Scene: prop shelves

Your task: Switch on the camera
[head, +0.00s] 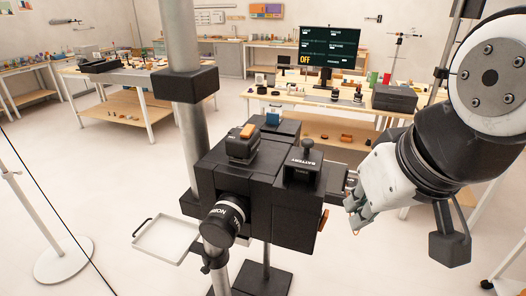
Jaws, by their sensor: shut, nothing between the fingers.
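The camera (225,180) is a black boxy body on a stand in the middle of the head view. A lens marked NORMAL (224,220) sticks out at its front left. A black block marked BATTERY (303,165) with a knob sits on top. An orange part (323,220) shows on its right side. My gripper (354,213) is shut and empty, just right of the camera. I cannot tell whether the fingertips touch it. A screen (328,50) on the table behind reads OFF in yellow.
A small white tray (166,243) sits left of the lens. A grey pole (181,45) rises behind the camera. A table with props (335,125) stands behind, another (140,80) at back left. A white stand base (63,260) is at left. Floor between is clear.

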